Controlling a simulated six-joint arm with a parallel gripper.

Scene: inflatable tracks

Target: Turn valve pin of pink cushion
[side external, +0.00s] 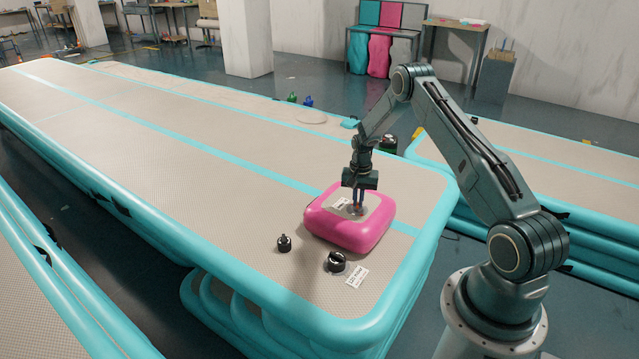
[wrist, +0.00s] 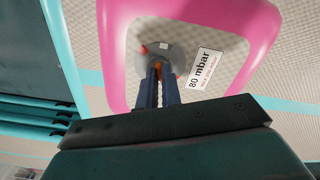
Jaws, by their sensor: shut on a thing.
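The pink cushion (side external: 338,232) lies flat on the grey and turquoise inflatable track, near its right end. My gripper (side external: 358,206) points down at the grey top of the cushion. In the wrist view, my gripper (wrist: 159,72) has its two dark blue fingers close together at the round grey valve (wrist: 146,60). The fingers are shut on the valve pin, a small orange-red part (wrist: 157,66) showing between their tips. The fingers hide most of the pin, so its turned position cannot be told. A white label reading "80 mbar" (wrist: 203,68) lies beside the valve.
Two black caps, a small one (side external: 284,243) and a larger one (side external: 336,262), stand on the track in front of the cushion. A white label (side external: 357,276) lies beside the larger one. Green and blue bottles (side external: 308,101) stand behind. The track's left stretch is clear.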

